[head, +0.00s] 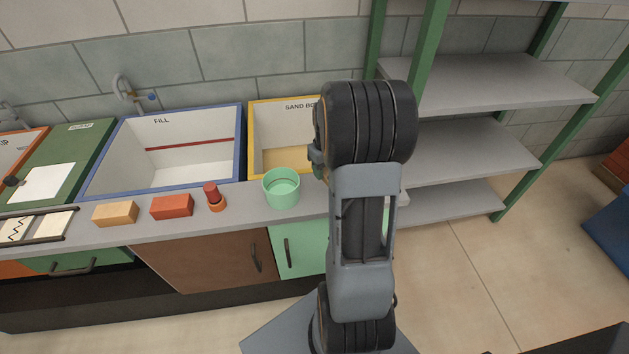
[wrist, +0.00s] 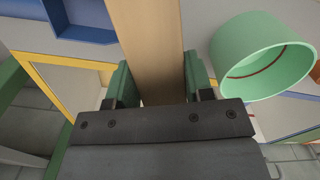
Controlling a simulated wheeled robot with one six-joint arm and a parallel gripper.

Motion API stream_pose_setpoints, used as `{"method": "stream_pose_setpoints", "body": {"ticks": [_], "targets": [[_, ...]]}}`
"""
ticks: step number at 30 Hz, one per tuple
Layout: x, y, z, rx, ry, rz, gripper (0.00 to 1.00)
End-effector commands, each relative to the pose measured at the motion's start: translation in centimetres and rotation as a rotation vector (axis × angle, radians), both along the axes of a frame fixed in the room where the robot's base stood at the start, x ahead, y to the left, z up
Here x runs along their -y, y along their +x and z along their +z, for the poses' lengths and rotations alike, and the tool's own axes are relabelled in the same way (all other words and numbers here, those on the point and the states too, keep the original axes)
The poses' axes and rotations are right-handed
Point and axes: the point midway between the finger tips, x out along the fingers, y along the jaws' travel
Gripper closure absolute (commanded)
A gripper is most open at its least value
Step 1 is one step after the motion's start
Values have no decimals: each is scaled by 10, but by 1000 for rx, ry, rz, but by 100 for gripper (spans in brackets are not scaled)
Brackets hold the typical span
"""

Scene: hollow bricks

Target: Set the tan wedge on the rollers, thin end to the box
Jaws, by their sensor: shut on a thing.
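My gripper (wrist: 158,78) shows in the wrist view with its two green fingers closed on the sides of a long tan piece (wrist: 151,35). This looks like the tan wedge; its far end runs out of the top of the view, so I cannot tell which end is thin. In the head view my arm hides most of the gripper and the held piece. A yellow-edged box marked SAND (head: 252,135) and a blue-edged box marked FILL (head: 105,178) stand behind the counter. I cannot make out the rollers for certain.
On the counter (head: 175,235) stand a tan block (head: 115,213), a red brick (head: 171,207), a red peg-like piece (head: 213,197) and a green cup (head: 281,188). The cup (wrist: 255,60) is close right of my gripper in the wrist view. Grey shelves (head: 480,80) stand right.

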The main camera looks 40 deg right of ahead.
Motion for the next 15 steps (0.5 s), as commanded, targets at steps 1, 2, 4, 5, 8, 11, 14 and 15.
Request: {"method": "stream_pose_setpoints", "body": {"ticks": [1,2,4,5,8,11,14,15], "targets": [[-4,6,-9,-3,2,4,77],[-6,9,-13,-2,1,3,77],[-10,15,-21,-2,1,4,77],[-11,17,-24,-1,1,4,77],[-14,22,-30,-1,0,3,77],[-15,24,-33,0,0,4,77],[-16,26,-36,1,0,5,77],[-17,28,-38,1,0,5,77]]}}
